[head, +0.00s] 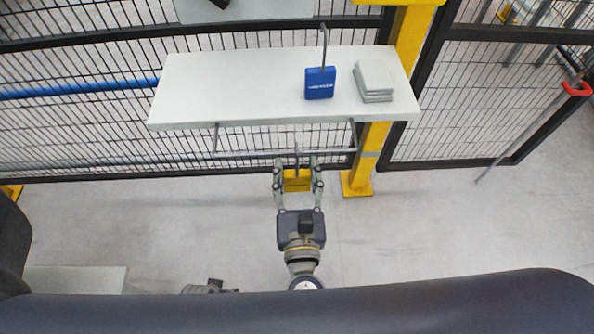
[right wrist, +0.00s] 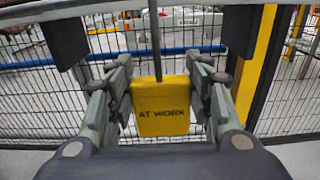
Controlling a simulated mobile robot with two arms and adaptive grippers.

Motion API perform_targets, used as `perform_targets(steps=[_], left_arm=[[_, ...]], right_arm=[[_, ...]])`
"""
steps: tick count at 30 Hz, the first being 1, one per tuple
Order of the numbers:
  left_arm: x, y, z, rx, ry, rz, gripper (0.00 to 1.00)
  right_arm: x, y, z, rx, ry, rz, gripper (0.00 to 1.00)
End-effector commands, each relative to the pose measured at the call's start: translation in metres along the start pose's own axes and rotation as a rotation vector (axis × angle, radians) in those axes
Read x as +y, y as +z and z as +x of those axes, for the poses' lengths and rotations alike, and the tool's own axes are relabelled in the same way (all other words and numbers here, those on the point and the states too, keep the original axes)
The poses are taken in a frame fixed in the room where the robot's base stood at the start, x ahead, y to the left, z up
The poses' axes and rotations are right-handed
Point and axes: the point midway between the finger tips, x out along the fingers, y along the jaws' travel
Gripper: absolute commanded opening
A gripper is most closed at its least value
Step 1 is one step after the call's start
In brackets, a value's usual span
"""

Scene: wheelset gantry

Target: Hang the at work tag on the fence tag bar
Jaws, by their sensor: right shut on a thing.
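The yellow at work tag (head: 297,181) is held between the fingers of my right gripper (head: 298,172), below the front of the shelf. In the right wrist view the tag (right wrist: 160,106) faces the camera with "AT WORK" readable, and its thin grey stem rises upward. The fence tag bar (head: 240,155) is a thin grey rail under the shelf's front edge. The tag's stem overlaps the bar in the head view; I cannot tell whether it touches or hooks it.
The pale shelf (head: 220,90) holds a blue tag (head: 320,83) with a tall hook and a stack of grey slabs (head: 373,80). A yellow post (head: 365,160) stands right of the bar. Black mesh fence lies behind. The floor in front is clear.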

Motion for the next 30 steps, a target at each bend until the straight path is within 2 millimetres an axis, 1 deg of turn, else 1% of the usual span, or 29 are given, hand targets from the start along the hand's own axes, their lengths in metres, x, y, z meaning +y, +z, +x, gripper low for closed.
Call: perform_targets(steps=[10, 11, 12, 13, 25, 28, 30], left_arm=[[-0.001, 0.000, -0.001, -0.001, -0.001, 0.000, 0.40], [-0.001, 0.000, -0.001, -0.002, -0.001, 0.000, 0.40], [-0.001, 0.000, -0.001, -0.001, -0.001, 0.000, 0.40], [-0.001, 0.000, -0.001, -0.001, -0.001, 0.000, 0.40], [0.000, 0.001, -0.001, -0.003, 0.001, 0.001, 0.40], [0.000, 0.001, -0.001, -0.003, 0.000, 0.000, 0.40], [0.000, 0.001, -0.001, -0.002, 0.000, 0.000, 0.40]], right_arm=[[0.000, 0.000, 0.000, -0.001, 0.000, 0.000, 0.23], [0.000, 0.000, 0.000, -0.001, 0.000, 0.000, 0.54], [0.000, 0.000, 0.000, -0.001, 0.000, 0.000, 0.63], [0.000, 0.000, 0.000, -0.001, 0.000, 0.000, 0.70], [0.000, -0.001, -0.003, 0.001, 0.000, -0.001, 0.70], [0.000, -0.002, -0.012, 0.002, 0.000, -0.003, 0.70], [0.000, -0.002, -0.024, 0.003, 0.002, -0.002, 0.70]])
